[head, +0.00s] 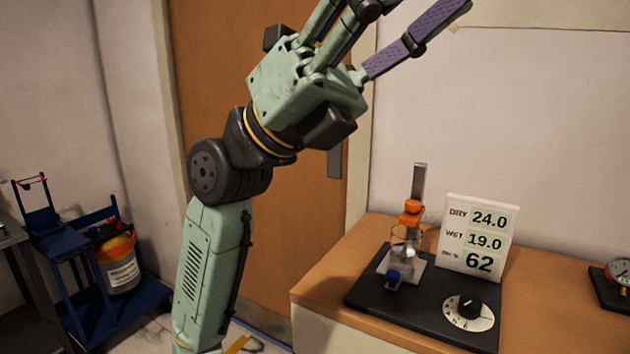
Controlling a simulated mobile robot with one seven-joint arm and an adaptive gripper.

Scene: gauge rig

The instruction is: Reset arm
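My green arm rises through the left-middle of the head view and is raised well above the counter. My gripper (412,14) is at the top of the picture, pointing up and right. Its purple-padded finger is spread apart from the green fingers, so it looks open. The upper fingertips are cut off by the picture's edge. I see nothing held between the fingers. The gripper is in front of the wooden door and white wall, apart from everything on the counter.
A gauge rig on a black base (410,310) stands on the wooden counter (545,318), with a glass jar, orange clamp, dial (469,311) and display card (477,240) reading 24.0, 19.0 and 62. A round gauge (618,271) is at right. A blue cart (75,262) holding a bucket (120,266) stands left.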

